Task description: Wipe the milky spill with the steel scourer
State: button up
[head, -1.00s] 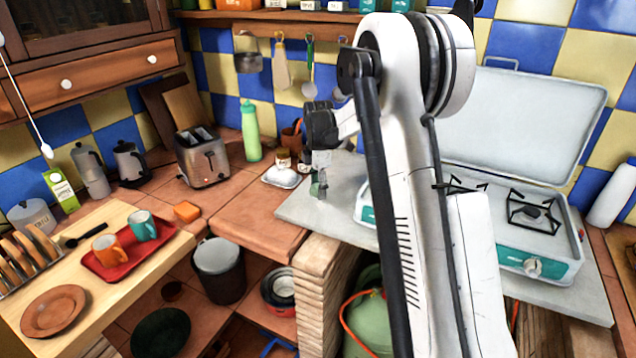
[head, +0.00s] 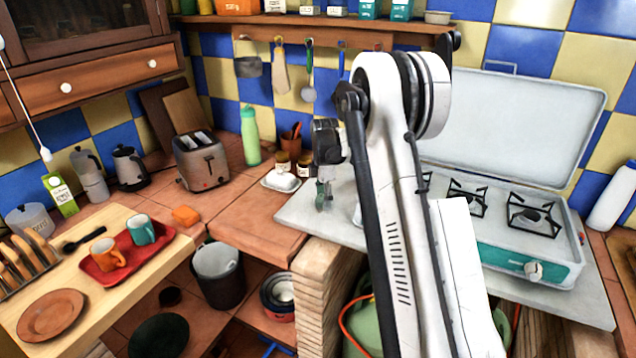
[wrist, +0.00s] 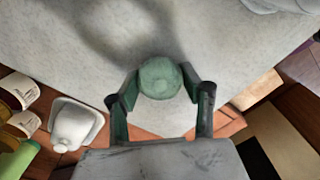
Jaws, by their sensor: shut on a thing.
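My gripper (head: 323,196) is low over the pale grey slab (head: 296,212), left of the camping stove. The wrist view shows its two dark green fingers shut on a round grey-green thing (wrist: 160,76), which I take to be the steel scourer. Whether it touches the slab is hard to tell. I cannot make out the milky spill clearly against the pale slab. A soft dark shadow lies on the slab ahead of the fingers in the wrist view.
The open camping stove (head: 545,250) stands right of my arm. A white butter dish (head: 281,181) and small jars (head: 304,164) sit just left of the slab. A toaster (head: 202,160) and green bottle (head: 250,135) are further left. The tiled counter before them has free room.

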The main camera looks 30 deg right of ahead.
aim_at(318, 211)
jog(key=shift+s+a+f+b, duration=0.15)
jog(key=shift+s+a+b, duration=0.45)
jog(key=shift+a, duration=0.4)
jog(key=shift+s+a, duration=0.5)
jog(key=shift+a, duration=0.05)
jog(key=shift+s+a+r, duration=0.15)
jog(key=shift+a+r, duration=0.05)
jog(key=shift+r, duration=0.05)
notch_tip(318, 211, up, 8)
jog(key=p, duration=0.2)
jog(key=shift+p, duration=0.3)
